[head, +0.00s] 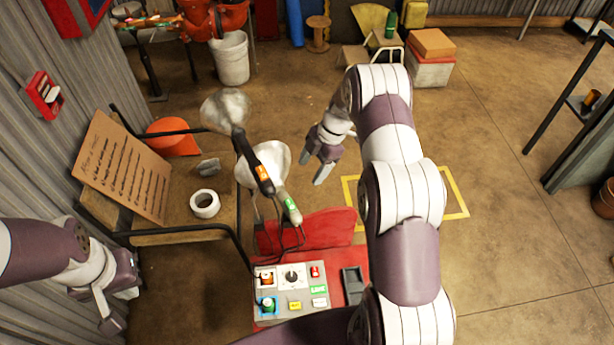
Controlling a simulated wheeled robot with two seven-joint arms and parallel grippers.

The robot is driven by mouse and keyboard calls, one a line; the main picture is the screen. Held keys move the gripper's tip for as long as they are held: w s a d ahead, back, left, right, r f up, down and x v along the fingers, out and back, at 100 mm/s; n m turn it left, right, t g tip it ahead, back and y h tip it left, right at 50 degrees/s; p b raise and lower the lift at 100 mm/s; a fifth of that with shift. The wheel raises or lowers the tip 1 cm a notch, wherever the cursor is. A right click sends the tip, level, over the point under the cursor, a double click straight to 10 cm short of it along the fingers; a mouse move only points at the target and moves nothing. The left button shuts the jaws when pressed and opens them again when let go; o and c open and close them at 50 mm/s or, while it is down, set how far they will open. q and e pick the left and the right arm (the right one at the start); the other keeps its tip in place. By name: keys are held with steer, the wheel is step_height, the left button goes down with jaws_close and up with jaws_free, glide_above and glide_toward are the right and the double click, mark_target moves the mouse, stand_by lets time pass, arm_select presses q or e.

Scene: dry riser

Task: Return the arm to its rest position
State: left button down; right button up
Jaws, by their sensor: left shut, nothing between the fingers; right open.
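My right arm reaches up the middle of the head view and bends back to the left. Its gripper (314,168) is open and empty, in the air to the right of two silver cone-shaped tools. My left gripper (113,318) is at the lower left, shut with nothing in it, beside the near left side of the wooden table (185,237). One tool has an orange-marked handle (262,178), the other a green-marked handle (290,208). Neither gripper touches them. My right forearm hides part of the floor and the yellow floor marking (455,190).
A control panel (292,305) with buttons and a knob is on a red stand (320,232) at the bottom centre. A cardboard sign (122,165) and a white tape roll (205,203) are on the table. A dark metal frame (570,85) stands at right. The floor between is clear.

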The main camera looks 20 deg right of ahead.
stand_by(0.4)
steer(key=w+d+r+m+t+h, duration=0.1)
steer(key=w+m+t+h, duration=0.1)
steer(key=w+m+t, duration=0.3)
steer(key=s+d+r+m+h, duration=0.2)
steer(key=s+r+m+h, duration=0.25)
steer(key=s+m, duration=0.25)
steer(key=s+a+r+m+g+y, duration=0.1)
steer(key=s+a+r+m+g, duration=0.1)
steer(key=s, duration=0.8)
steer(key=s+a+r+m+g+y, duration=0.1)
steer(key=s+a+r+m, duration=0.4)
steer(key=s+a+r, duration=0.2)
steer(key=shift+s+a+g, duration=0.4)
steer(key=shift+s+a, duration=0.7)
steer(key=shift+s, duration=0.75)
